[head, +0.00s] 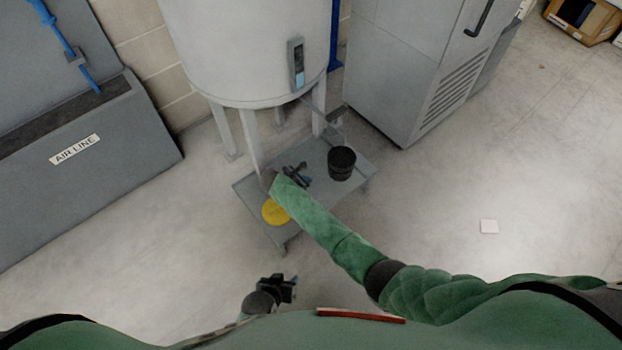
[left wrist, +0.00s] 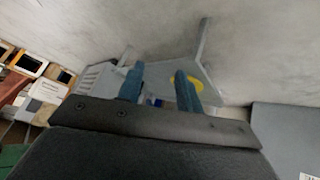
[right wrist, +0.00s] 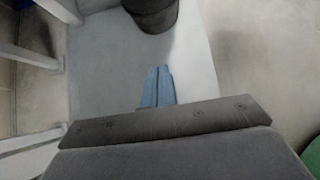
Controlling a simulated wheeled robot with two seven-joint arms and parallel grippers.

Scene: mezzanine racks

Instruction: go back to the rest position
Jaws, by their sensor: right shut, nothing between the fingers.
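My right gripper (head: 297,174) is over the low grey table (head: 318,199), between the black bucket and the yellow disc. In the right wrist view its blue fingers (right wrist: 157,86) are together with nothing between them. My left gripper (head: 290,287) is low in the head view, close to my body and apart from the table. In the left wrist view its two blue fingers (left wrist: 160,86) stand apart, with a clear gap and nothing held.
A black bucket (head: 341,163) and a yellow disc (head: 276,211) are on the table. A white tank (head: 245,50) on legs stands behind it. A grey cabinet (head: 405,70) is at the back, and a grey "AIR LINE" unit (head: 90,160) at left. The floor right is mostly clear.

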